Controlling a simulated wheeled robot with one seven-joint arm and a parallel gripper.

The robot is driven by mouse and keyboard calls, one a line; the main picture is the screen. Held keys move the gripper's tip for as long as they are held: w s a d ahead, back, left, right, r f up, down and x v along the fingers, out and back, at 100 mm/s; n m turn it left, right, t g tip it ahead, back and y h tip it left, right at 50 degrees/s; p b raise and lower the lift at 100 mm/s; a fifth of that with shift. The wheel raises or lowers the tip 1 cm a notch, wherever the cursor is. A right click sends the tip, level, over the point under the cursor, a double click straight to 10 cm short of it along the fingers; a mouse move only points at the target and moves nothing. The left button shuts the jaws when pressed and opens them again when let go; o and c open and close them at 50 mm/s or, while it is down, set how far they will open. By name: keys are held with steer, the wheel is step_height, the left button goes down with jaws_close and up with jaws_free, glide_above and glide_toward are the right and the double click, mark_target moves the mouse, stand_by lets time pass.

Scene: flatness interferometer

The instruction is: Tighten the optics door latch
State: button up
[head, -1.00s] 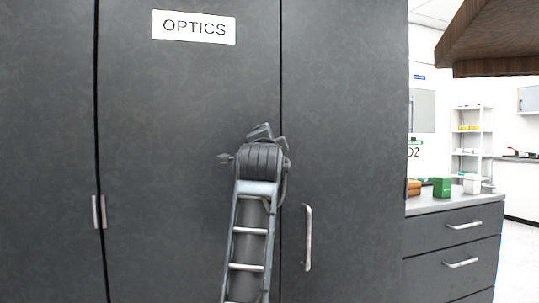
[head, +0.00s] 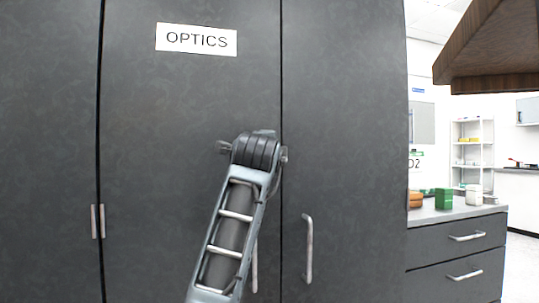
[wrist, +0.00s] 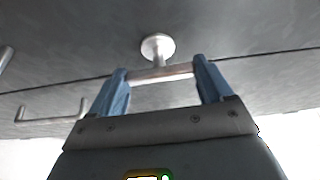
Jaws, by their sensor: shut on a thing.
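The dark grey optics cabinet door (head: 150,120) carries a white OPTICS label (head: 196,39). In the wrist view a metal latch shows, with a round plate (wrist: 158,44) on the dark panel and a short stem to a crossbar (wrist: 160,74). My gripper (wrist: 165,78) has its two blue fingers on the ends of this crossbar and is shut on it. The latch lies close to the thin door seam. In the head view my arm covers the latch and my gripper.
A bar handle (head: 309,248) is on the right-hand door, and another (head: 254,272) shows partly behind my arm. A drawer counter (head: 455,213) with small boxes stands at the right. A brown overhang (head: 490,50) is at the upper right.

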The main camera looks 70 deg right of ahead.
steer(key=shift+f, duration=0.1)
steer(key=o, duration=1)
steer(key=shift+c, duration=0.2)
steer(key=v, duration=0.7)
steer(key=shift+a, duration=0.3)
steer(key=shift+s, duration=0.15)
